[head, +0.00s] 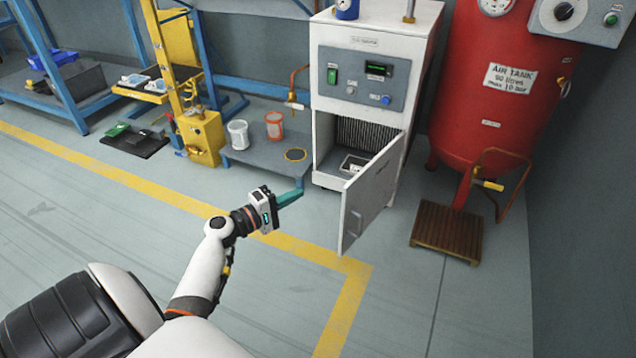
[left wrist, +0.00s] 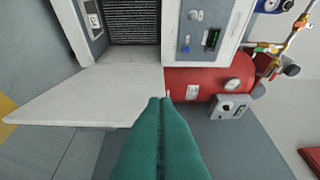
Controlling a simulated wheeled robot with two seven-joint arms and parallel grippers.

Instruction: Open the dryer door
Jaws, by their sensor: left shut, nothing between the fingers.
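The dryer (head: 365,75) is a white cabinet with a grey control panel, and it also shows in the left wrist view (left wrist: 220,12). Its white door (head: 370,195) stands wide open, swung out toward me, with the finned inside and a small tray in view. In the left wrist view the door (left wrist: 95,95) reaches across to the left. My left gripper (head: 290,198) has teal fingers, shut and empty, to the left of the door and apart from it in the head view. The fingertips (left wrist: 160,100) show below the door's edge in the wrist view. My right gripper is not in view.
A red air tank (head: 500,85) stands right of the dryer, with a wooden slatted mat (head: 447,232) before it. A low grey platform (head: 262,155) with a white bucket (head: 238,134) and an orange bucket (head: 274,125) is to the left. The floor in front is clear.

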